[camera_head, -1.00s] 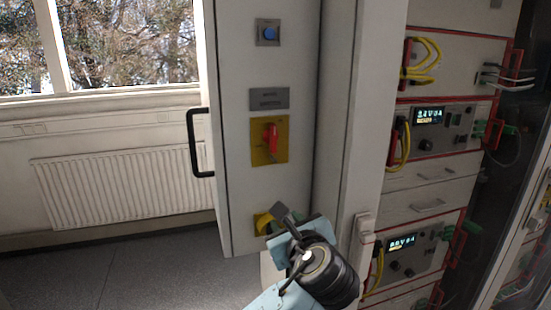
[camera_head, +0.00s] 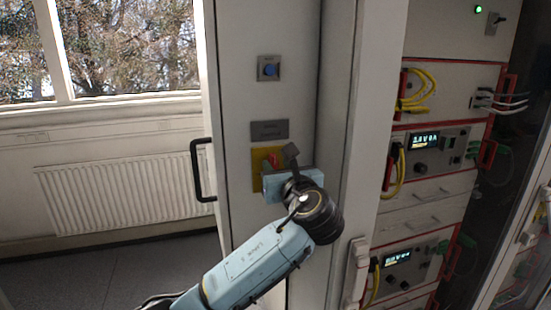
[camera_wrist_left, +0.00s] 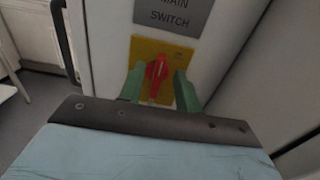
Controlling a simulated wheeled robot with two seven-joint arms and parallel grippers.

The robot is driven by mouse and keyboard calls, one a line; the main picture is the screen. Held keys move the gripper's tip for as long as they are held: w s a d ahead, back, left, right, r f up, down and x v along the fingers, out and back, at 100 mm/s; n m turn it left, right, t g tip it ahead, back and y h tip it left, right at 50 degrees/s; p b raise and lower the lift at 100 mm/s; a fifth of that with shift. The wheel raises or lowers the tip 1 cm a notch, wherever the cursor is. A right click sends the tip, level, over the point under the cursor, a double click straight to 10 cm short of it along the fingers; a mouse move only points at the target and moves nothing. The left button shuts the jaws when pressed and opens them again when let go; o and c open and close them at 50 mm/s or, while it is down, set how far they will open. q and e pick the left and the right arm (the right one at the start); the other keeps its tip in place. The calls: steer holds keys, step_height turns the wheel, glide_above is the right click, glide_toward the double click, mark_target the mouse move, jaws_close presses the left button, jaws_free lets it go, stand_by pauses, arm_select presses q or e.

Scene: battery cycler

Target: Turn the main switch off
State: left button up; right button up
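The main switch is a red rotary handle (camera_wrist_left: 158,72) on a yellow plate (camera_wrist_left: 147,48), under a grey label reading "MAIN SWITCH" (camera_wrist_left: 174,14). In the head view the yellow plate (camera_head: 257,162) sits on the light cabinet front, and most of the red handle (camera_head: 273,160) is covered by my gripper. My left gripper (camera_wrist_left: 158,84) is open, with one green finger on each side of the handle. Small gaps seem to show between fingers and handle; I cannot tell whether they touch. The handle stands near upright in the wrist view. My right gripper is not in view.
A blue button (camera_head: 269,68) is above the label (camera_head: 269,130). A black door handle (camera_head: 203,170) sticks out at the cabinet's left edge. Racks of red-edged instruments (camera_head: 425,140) with yellow cables stand to the right. A radiator (camera_head: 125,193) is behind left.

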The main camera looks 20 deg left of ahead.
arm_select(q)
steer(key=shift+x, duration=1.35)
jaws_close()
